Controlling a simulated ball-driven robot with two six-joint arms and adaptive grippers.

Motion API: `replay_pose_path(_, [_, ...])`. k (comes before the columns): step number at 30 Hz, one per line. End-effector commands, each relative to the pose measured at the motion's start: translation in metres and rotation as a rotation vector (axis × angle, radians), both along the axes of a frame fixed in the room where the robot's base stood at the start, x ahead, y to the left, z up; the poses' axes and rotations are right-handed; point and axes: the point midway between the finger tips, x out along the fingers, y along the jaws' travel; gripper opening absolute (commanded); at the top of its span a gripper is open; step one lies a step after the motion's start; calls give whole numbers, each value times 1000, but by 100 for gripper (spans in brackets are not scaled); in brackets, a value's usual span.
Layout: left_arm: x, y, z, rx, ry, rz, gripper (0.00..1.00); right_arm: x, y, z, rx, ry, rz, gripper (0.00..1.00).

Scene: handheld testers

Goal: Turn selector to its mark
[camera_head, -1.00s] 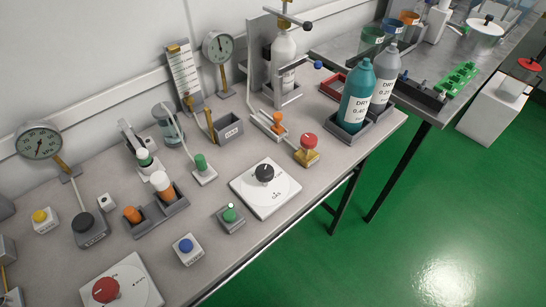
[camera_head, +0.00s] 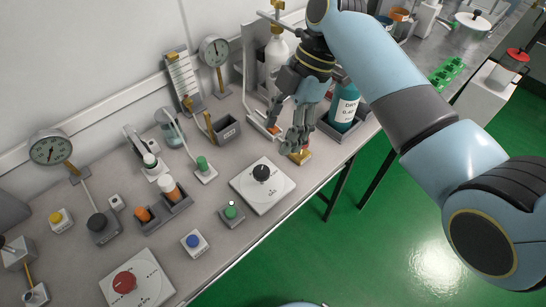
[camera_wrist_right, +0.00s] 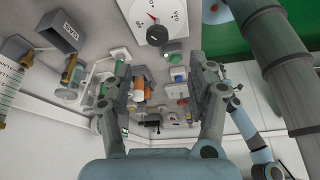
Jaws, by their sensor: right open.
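Two selector dials lie on the bench. One is a black knob (camera_head: 262,172) on a square white plate (camera_head: 275,195), near the bench's front edge. The other is a red knob (camera_head: 124,282) on a white plate (camera_head: 150,290) at the lower left. In the wrist view the black knob (camera_wrist_right: 156,36) is at the top, with a small red mark on its plate. My right gripper (camera_head: 296,142) is open and empty, pointing down above and to the right of the black knob, apart from it. Its two spread fingers (camera_wrist_right: 163,68) show in the wrist view. My left gripper is out of view.
A green button (camera_head: 231,212) and a blue button (camera_head: 192,241) stand near the dials. A yellow base (camera_head: 300,157) is partly hidden by my right gripper. A teal bottle (camera_head: 344,108) stands in a grey tray behind it. Gauges and a bottle stand at the wall.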

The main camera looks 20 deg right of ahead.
Motion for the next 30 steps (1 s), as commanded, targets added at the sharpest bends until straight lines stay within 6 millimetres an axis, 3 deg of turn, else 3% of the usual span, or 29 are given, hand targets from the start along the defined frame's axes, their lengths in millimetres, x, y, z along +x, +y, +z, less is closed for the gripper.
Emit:
replay_pose_path(5, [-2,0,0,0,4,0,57,2,7,-14,1,-5,-2,58])
replay_pose_path(12, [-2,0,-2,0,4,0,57,-1,25,-59,0,-3,-3,58])
replay_pose_path(18, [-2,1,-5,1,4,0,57,-2,36,-87,-1,-5,-4,58])
replay_pose_path(30, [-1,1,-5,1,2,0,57,-3,40,-97,-3,-6,-5,58])
